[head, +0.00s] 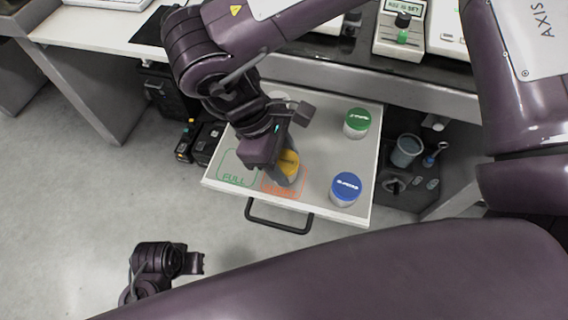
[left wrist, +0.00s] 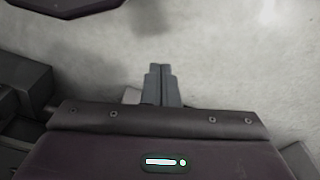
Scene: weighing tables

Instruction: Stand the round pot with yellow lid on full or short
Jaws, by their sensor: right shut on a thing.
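The round pot with yellow lid (head: 289,163) stands upright in the open white drawer, over the orange SHORT outline (head: 284,196). My right gripper (head: 283,170) is shut on it from the left and hides part of it. I cannot tell whether its base touches the drawer floor. The green FULL outline (head: 234,180) is to the left and empty. My left gripper (head: 196,263) is low at the left, away from the drawer. In the left wrist view its fingers (left wrist: 162,84) are together, with nothing between them.
A pot with a green lid (head: 357,122) and one with a blue lid (head: 346,189) stand in the right of the drawer (head: 325,217). The black drawer handle (head: 279,226) sticks out in front. A weighing device (head: 401,30) stands on the table behind. Open floor lies left.

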